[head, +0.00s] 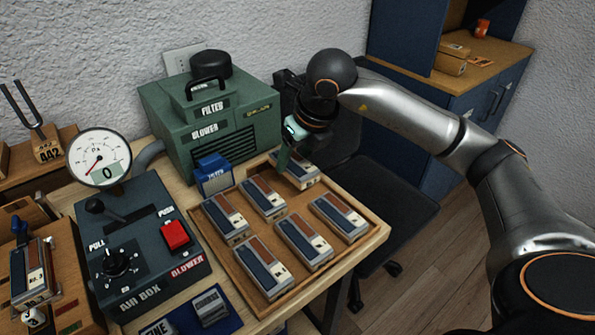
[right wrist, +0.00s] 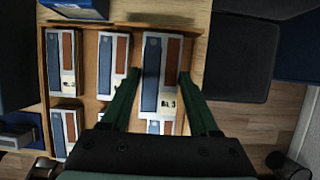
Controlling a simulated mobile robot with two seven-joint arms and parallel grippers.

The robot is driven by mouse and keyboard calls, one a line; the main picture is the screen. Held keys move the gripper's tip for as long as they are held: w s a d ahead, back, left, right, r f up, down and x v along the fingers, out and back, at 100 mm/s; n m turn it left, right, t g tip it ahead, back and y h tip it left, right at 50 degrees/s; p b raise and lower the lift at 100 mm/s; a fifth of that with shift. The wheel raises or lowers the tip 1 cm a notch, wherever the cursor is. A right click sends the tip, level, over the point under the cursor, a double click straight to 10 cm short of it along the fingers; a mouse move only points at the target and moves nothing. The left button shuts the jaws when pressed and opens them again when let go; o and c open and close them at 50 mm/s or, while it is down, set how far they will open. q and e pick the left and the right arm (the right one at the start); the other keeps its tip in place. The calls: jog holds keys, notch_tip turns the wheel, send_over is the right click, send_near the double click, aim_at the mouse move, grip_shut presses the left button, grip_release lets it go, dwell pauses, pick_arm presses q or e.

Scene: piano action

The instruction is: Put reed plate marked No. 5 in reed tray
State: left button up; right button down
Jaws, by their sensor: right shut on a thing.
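My right gripper (head: 287,152) is shut on a reed plate (head: 300,172) at the back right corner of the wooden reed tray (head: 374,235). In the right wrist view the fingers of my right gripper (right wrist: 160,88) stand on either side of this plate (right wrist: 150,72), which has a blue and a brown strip. It looks larger than its neighbours there; I cannot tell whether it touches the tray floor. Its number is too small to read. Several similar plates (head: 264,198) lie in the tray in two rows. My left gripper is out of view.
A green filter blower (head: 225,115) stands behind the tray, with a small blue box (head: 213,176) beside it. The air box (head: 140,245), with lever and red switch, and a gauge (head: 99,158) are at left. Another plate (head: 32,272) sits far left. A dark chair (head: 385,195) is right.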

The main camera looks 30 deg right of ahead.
aim_at(298, 170)
jog(key=shift+w+d+f, duration=0.25)
jog(key=shift+d+f, duration=0.15)
jog(key=shift+f, duration=0.15)
jog(key=shift+w+d+f, duration=0.1)
jog(key=shift+f, duration=1.55)
jog(key=shift+f, duration=0.1)
jog(key=shift+c, duration=0.6)
grip_release()
jog(key=p+v, duration=0.1)
jog(key=v, duration=1.1)
